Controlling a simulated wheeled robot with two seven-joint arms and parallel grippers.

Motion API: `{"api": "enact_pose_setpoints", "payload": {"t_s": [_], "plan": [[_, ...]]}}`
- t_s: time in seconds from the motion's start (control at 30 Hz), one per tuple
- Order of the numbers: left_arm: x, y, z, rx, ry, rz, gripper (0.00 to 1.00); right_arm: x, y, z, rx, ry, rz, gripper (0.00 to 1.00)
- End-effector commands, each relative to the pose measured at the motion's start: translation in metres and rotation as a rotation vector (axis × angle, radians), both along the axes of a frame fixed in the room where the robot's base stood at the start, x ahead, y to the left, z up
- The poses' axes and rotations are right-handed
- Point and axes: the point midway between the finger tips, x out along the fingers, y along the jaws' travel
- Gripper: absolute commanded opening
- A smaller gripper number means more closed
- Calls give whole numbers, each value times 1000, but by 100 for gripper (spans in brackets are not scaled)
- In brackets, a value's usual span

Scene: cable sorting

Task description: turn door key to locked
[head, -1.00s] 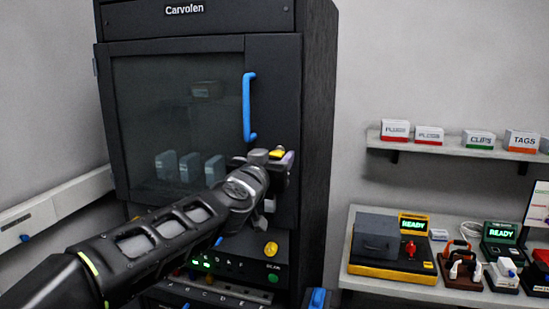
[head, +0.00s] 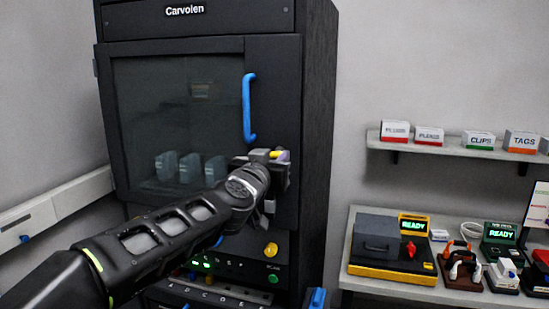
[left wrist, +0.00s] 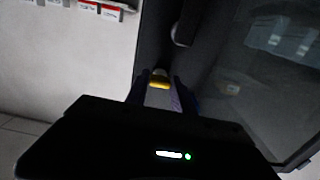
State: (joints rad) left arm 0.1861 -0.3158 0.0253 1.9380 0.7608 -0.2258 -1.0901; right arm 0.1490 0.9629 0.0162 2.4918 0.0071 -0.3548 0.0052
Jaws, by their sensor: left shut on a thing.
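The dark cabinet (head: 318,110) has a glass-fronted door (head: 272,70) that looks closed, with a blue handle (head: 249,108). The yellow door key (head: 276,154) is at the door's right edge, below the handle. My left gripper (head: 278,158) is at the key and shut on it. In the left wrist view the yellow key (left wrist: 159,82) shows between the two fingertips (left wrist: 158,92), against the dark door. The lock behind the key is mostly hidden by my gripper. My right gripper is not in view.
Below the door is a control panel with a yellow knob (head: 271,249) and a green button (head: 272,280). To the right, a bench (head: 400,290) holds several devices, under a wall shelf (head: 400,146) with labelled boxes. The space between cabinet and shelf is clear.

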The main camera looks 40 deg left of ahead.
Motion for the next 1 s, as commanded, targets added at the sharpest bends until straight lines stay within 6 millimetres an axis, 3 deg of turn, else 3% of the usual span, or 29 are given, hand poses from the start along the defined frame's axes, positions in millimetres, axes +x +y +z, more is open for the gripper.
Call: {"api": "enact_pose_setpoints", "payload": {"t_s": [0.57,1.0], "plan": [[0,0,0,-69,-24,0,0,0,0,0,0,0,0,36],[0,0,0,-372,-130,0,0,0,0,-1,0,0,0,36]]}}
